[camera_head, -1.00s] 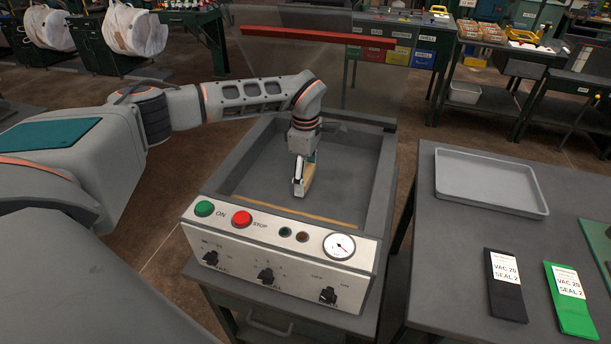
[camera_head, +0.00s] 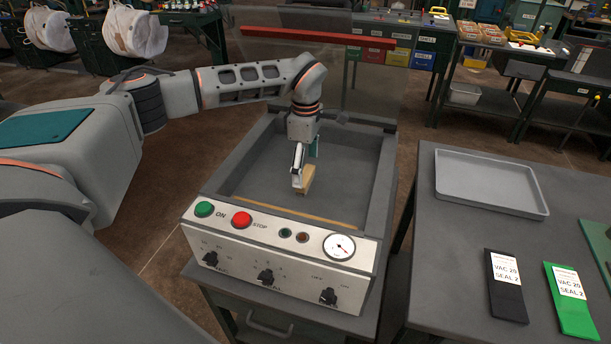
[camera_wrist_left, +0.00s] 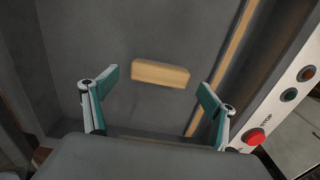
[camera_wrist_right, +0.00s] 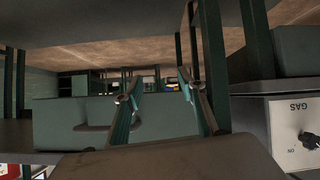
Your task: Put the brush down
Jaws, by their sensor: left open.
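The brush shows as a tan wooden block (camera_head: 308,180) inside the grey chamber of the machine (camera_head: 262,170), near its front edge. In the left wrist view the tan block (camera_wrist_left: 160,74) lies between and beyond my spread left fingertips, with a gap on both sides. My left gripper (camera_head: 303,168) is open just above it, and its fingers (camera_wrist_left: 158,84) do not touch the block. The block's bristles cannot be seen. My right gripper (camera_wrist_right: 160,80) is open and empty in the right wrist view, and it is out of the head view.
The machine's control panel (camera_head: 280,250) with buttons, knobs and a gauge stands in front of the chamber. A table to the right holds a grey tray (camera_head: 490,182), a black packet (camera_head: 507,300) and a green packet (camera_head: 575,315). The chamber floor around the brush is clear.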

